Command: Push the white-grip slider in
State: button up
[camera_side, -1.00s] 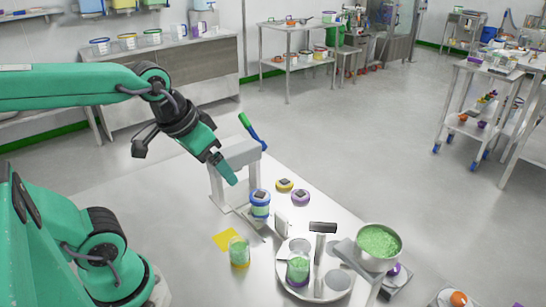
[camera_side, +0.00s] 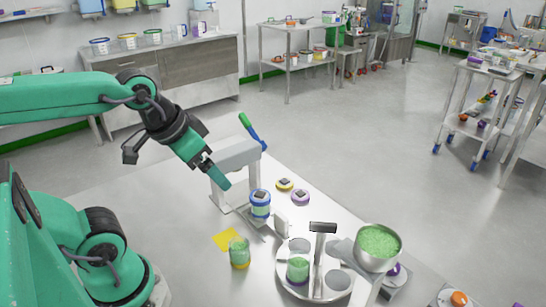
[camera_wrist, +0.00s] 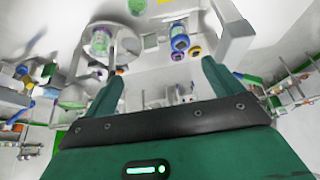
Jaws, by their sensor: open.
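A white upright grip (camera_side: 281,225) stands on the table, just right of the blue-banded jar (camera_side: 260,204) and behind the round holder (camera_side: 284,285). It appears to be the slider's grip; how far its slide reaches is too small to tell. My gripper (camera_side: 212,172) is up and to the left of it, pointing down and right in front of the grey stand. It is apart from the grip and holds nothing. In the wrist view the two fingers (camera_wrist: 160,85) are spread with nothing between them, and the blue-banded jar (camera_wrist: 180,38) shows ahead.
The grey stand (camera_side: 236,153) with a green-and-blue lever (camera_side: 252,131) is close by my gripper. The round holder carries a jar of green granules (camera_side: 297,270) and a black-topped post (camera_side: 322,228). A bowl of granules (camera_side: 379,240) stands right. A green-filled jar (camera_side: 239,253) stands near the yellow patch.

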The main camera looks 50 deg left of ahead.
jog(key=shift+c, duration=0.4)
jog(key=shift+w, duration=0.1)
jog(key=c, duration=0.6)
jog(key=shift+o, duration=0.2)
jog(key=g, duration=0.6)
send_over(281, 215)
notch_tip(281, 215, down, 13)
jog(key=shift+d, duration=0.1)
jog(key=shift+f, duration=3.9)
